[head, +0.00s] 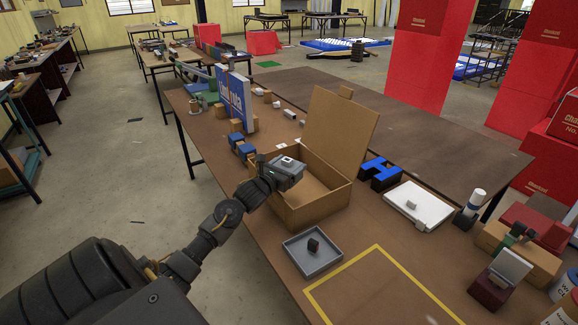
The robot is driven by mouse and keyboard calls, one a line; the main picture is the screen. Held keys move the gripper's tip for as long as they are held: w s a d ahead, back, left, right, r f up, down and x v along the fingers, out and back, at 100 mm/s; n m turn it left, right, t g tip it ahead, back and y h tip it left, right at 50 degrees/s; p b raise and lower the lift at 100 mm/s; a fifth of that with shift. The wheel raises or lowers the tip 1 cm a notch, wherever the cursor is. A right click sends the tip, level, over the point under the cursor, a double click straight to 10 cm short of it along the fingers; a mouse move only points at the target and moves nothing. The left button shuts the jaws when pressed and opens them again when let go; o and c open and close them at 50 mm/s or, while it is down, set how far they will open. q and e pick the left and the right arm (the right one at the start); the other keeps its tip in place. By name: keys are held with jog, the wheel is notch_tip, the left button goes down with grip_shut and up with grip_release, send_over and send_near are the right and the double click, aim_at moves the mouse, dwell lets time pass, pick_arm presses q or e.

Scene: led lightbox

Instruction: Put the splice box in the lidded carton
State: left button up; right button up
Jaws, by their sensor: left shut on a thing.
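The lidded carton (305,212) is an open brown cardboard box on the table, with its lid (340,128) standing up at the back right. My left gripper (287,170) is over the carton's left part, near its rim. It is shut on a small pale box with a dark mark on top, which appears to be the splice box (287,161). The gripper partly hides this box, so its full shape cannot be told. The carton's visible inside floor looks bare. My right gripper is not in view.
Blue blocks (242,147) stand behind the gripper. The yellow-outlined area (385,290) is clear.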

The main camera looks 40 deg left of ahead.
pick_arm(q)
jog(key=shift+f, duration=0.15)
jog(key=o, duration=1.2)
jog(key=shift+r, duration=0.25)
jog(key=shift+r+p, duration=0.45)
jog(key=shift+p, duration=0.25)
jog(key=s+b, duration=0.1)
jog(key=s, duration=0.3)
jog(key=s+b, duration=0.1)
jog(key=s, duration=0.3)
jog(key=s+d+b, duration=0.1)
jog(key=s, duration=0.3)
jog(key=shift+d+f, duration=0.1)
